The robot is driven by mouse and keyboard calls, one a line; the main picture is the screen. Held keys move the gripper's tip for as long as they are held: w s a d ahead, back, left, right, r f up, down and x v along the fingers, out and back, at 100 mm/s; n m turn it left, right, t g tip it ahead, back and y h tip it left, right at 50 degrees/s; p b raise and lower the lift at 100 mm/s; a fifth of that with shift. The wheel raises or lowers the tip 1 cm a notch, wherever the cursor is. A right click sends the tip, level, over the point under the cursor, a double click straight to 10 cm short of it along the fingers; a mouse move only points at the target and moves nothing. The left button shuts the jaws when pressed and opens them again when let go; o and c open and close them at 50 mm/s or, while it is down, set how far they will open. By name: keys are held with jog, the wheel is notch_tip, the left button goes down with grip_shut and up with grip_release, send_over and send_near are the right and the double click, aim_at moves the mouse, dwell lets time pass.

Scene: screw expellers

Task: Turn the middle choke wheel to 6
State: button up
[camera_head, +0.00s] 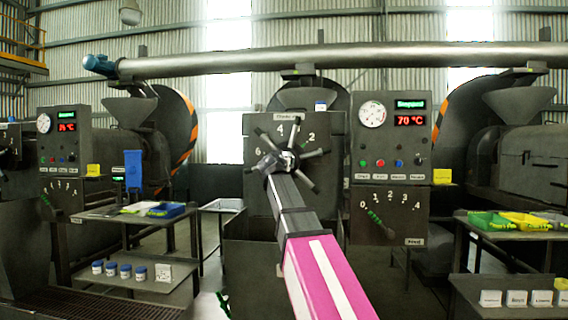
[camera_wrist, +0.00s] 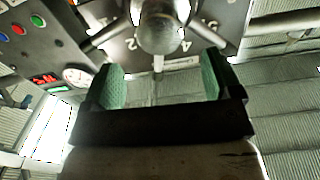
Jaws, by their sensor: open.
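The middle choke wheel (camera_head: 313,154) is a dark hub with several knobbed spokes on a grey panel. The panel's scale shows 6 at left, 4 at upper left and 2 at upper right. My gripper (camera_head: 271,164) is at the left of the hub and hides part of the wheel. In the wrist view the wheel's round hub (camera_wrist: 158,32) is ahead of my open gripper (camera_wrist: 160,82). One spoke points from the hub toward the gap between the green-padded fingers. I cannot tell whether they touch it. The pointer setting is not clear.
A control box (camera_head: 391,140) with a gauge, a 70 °C readout and buttons is close at right, above a lever dial (camera_head: 390,214). Side tables hold trays (camera_head: 508,222) at right and jars (camera_head: 118,270) at left. My arm crosses the lower middle.

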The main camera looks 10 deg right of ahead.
jog(key=x, duration=0.9)
jog(key=c, duration=1.3)
